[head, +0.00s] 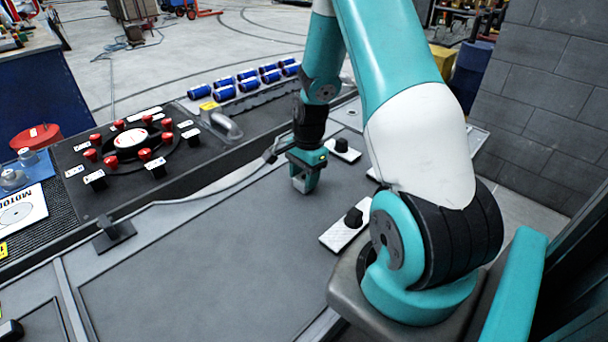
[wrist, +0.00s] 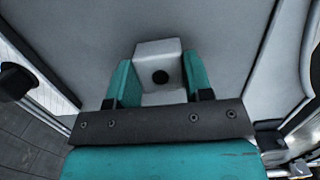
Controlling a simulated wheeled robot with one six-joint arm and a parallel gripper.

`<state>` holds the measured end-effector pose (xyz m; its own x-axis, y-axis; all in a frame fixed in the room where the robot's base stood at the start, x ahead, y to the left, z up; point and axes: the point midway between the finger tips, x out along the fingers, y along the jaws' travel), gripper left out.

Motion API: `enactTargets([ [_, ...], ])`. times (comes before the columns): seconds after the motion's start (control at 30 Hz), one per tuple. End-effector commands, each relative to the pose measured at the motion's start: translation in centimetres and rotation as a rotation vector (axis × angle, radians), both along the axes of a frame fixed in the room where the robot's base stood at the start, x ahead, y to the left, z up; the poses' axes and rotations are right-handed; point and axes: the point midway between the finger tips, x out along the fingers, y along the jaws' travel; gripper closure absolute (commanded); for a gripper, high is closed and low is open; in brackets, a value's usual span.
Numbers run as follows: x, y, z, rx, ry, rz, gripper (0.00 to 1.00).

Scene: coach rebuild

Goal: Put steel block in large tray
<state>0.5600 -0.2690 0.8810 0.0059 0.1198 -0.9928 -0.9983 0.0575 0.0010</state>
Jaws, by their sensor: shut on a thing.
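The steel block (wrist: 158,52) is a pale grey block with a dark round spot on its face, seen in the wrist view between my two teal fingers. My gripper (wrist: 160,82) is shut on it. In the head view my gripper (head: 305,180) points down over the far right part of a wide, flat grey panel with a rim, which looks like the large tray (head: 200,265). The block is mostly hidden by the fingers there. I cannot tell whether it touches the surface below.
White plates with black knobs (head: 348,228) lie to the right of my gripper. A cable (head: 190,198) runs along the panel's far edge. Beyond are a dark board with red knobs (head: 130,138) and several blue cylinders (head: 246,80). The panel's middle is clear.

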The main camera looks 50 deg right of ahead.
Motion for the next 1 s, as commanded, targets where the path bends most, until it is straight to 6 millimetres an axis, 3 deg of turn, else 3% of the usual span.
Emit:
enactTargets([
  [0.3,0.0,0.0,-0.3,0.000,-0.001,0.000,0.94],
  [0.33,0.0,0.0,-0.3,0.000,0.000,0.000,0.51],
  [0.43,0.0,0.0,-0.2,0.000,0.000,0.000,0.28],
  [0.8,0.1,-0.1,0.5,-0.001,-0.002,0.000,0.28],
  [1.0,0.1,-0.6,4.0,-0.003,-0.007,-0.001,0.28],
])
